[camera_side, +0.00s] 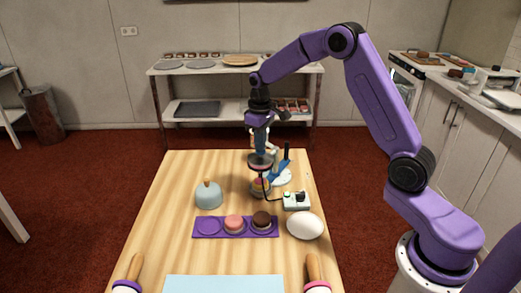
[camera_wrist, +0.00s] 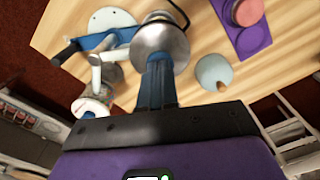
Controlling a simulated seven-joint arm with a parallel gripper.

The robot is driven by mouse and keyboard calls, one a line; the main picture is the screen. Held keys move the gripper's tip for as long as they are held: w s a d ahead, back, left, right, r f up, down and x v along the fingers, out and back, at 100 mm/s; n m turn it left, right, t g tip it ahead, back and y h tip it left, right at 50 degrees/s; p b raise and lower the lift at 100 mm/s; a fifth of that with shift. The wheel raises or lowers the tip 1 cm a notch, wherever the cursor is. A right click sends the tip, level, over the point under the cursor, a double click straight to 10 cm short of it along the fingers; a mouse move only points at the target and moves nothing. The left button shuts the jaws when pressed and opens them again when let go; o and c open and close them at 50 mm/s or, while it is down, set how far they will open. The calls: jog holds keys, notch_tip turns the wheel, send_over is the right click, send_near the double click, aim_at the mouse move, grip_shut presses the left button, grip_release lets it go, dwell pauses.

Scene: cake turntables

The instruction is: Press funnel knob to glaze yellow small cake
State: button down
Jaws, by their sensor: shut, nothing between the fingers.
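A metal funnel (camera_side: 261,161) stands on its holder near the far middle of the table. It also shows as a round silver shape in the wrist view (camera_wrist: 165,36). My gripper (camera_side: 261,151) is shut and empty, pointing down directly over the funnel. In the wrist view its blue fingertips (camera_wrist: 157,58) overlap the funnel top, hiding the knob; I cannot tell whether they touch it. Below the funnel a small cake (camera_side: 258,188) is partly visible, its colour and glaze unclear. A purple tray (camera_side: 208,233) in front holds a pink cake (camera_side: 234,223) and a dark brown cake (camera_side: 262,220).
A blue dome (camera_side: 208,195) with a wooden knob stands left. A white egg-shaped object (camera_side: 305,226) and a small control box (camera_side: 296,201) stand right. A blue lever arm with a black handle (camera_side: 287,152) rises beside the funnel. Rolling pin handles lie at the near edge.

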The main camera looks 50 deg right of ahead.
jog(key=shift+f, duration=0.5)
dwell(0.6)
dwell(0.3)
jog(key=shift+r, duration=3.55)
jog(key=shift+s+a, duration=0.1)
jog(key=shift+a, duration=0.05)
jog(key=s+a+r+n, duration=0.1)
jog(key=s+a+n, duration=0.1)
jog(key=s+a, duration=0.55)
jog(key=s+a+r+n, duration=0.25)
jog(key=s+a, duration=0.25)
jog(key=s, duration=0.5)
jog(key=s+d+f+n, duration=0.1)
jog(key=s+n, duration=0.1)
jog(key=s, duration=0.8)
jog(key=s+d+f+n, duration=0.1)
jog(key=s+f+n, duration=0.1)
jog(key=s, duration=0.8)
jog(key=shift+s+d+n, duration=0.3)
jog(key=shift+n, duration=0.25)
